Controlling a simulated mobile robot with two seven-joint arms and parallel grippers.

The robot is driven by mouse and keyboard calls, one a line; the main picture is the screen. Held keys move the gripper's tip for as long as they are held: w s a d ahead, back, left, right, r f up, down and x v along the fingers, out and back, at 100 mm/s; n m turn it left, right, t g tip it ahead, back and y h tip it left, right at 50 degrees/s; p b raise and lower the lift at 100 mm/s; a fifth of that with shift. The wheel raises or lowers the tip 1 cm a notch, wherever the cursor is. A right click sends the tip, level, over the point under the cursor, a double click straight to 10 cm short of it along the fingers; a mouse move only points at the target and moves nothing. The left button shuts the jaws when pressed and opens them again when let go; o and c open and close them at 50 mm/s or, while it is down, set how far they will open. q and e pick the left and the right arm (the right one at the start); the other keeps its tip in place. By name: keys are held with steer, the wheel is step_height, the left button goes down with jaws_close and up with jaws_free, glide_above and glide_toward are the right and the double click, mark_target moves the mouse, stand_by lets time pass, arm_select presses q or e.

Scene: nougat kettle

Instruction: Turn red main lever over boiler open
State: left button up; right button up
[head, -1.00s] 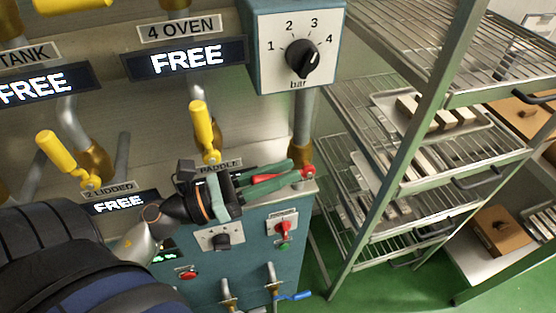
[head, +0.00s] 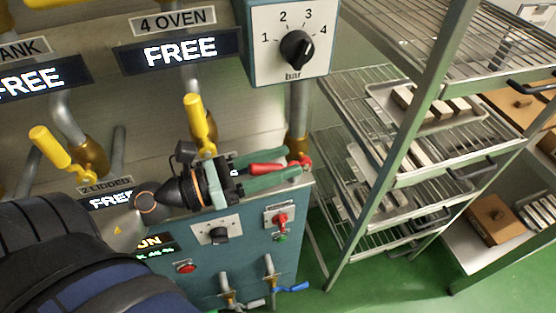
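The red main lever (head: 266,169) sits on a brass and red valve on the pipe above the teal boiler cabinet (head: 254,243). Its handle points left from the valve, roughly level in the head view. My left gripper (head: 293,162) reaches in from the left with its green fingers above and below the lever. The fingers are apart, with a gap to the upper one; the lower one is close to the handle or touching it. My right gripper is not in view.
A pressure dial (head: 296,50) hangs above the lever. Yellow levers (head: 199,121) stand on pipes to the left. A small red switch (head: 281,219) and a blue-handled tap (head: 291,287) are below. A wire rack (head: 400,146) with trays stands to the right.

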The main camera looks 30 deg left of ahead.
arm_select(q)
steer(key=shift+s, duration=0.1)
stand_by(0.3)
steer(key=shift+s+a+f+b, duration=0.1)
steer(key=shift+s+a+b, duration=0.15)
steer(key=shift+b, duration=0.05)
steer(key=b+v, duration=0.1)
steer(key=v, duration=1)
steer(key=shift+s+a+b, duration=0.25)
steer(key=shift+b, duration=0.15)
